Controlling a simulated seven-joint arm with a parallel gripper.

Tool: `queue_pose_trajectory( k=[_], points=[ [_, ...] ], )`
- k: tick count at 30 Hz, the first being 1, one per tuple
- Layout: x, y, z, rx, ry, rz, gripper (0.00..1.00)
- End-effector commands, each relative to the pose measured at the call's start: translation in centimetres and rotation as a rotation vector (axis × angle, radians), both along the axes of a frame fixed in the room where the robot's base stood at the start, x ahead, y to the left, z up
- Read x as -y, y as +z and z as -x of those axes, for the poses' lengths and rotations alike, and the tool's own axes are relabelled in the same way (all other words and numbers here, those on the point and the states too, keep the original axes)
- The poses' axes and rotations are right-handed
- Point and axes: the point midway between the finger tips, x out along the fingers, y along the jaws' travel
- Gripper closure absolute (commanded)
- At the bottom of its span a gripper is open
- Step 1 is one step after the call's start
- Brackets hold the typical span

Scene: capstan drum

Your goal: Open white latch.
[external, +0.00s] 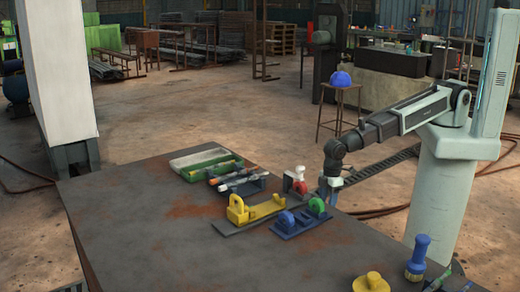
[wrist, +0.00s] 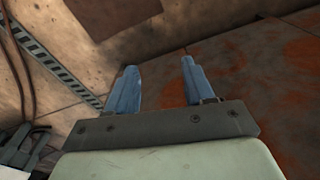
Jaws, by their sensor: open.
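The white latch (external: 298,172) stands on the dark table near its far right edge, with a red round part (external: 299,188) at its front. My gripper (external: 328,196) points down just to the right of the latch in the external view, apart from it as far as I can tell. In the wrist view its two blue fingers (wrist: 158,78) are spread with nothing between them. The latch does not show in the wrist view.
A yellow latch (external: 240,210) stands left of my gripper, and a blue base (external: 300,224) with blue and green round parts stands in front. A tool tray (external: 238,184), a yellow knob (external: 371,284) and a blue brush (external: 417,258) are nearby. The table's left half is clear.

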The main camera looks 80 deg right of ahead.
Motion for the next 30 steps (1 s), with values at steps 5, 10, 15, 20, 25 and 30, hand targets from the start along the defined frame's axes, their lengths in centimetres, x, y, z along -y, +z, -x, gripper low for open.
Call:
queue_pose_trajectory(
  k=[5, 10, 15, 20, 25, 30],
  points=[
    [-6.6, 5.5, -3.1, 0.065, 0.055, -0.045, 0.48],
    [-12.4, 11.2, -5.1, 0.113, 0.1, -0.083, 0.48],
    [-17.9, 17.6, -6.5, 0.154, 0.137, -0.118, 0.48],
    [-22.8, 24.2, -7.6, 0.185, 0.162, -0.15, 0.48],
    [-27.2, 31.4, -8.5, 0.204, 0.174, -0.174, 0.48],
    [-30.0, 37.7, -9.9, 0.203, 0.165, -0.182, 0.48]
  ],
)
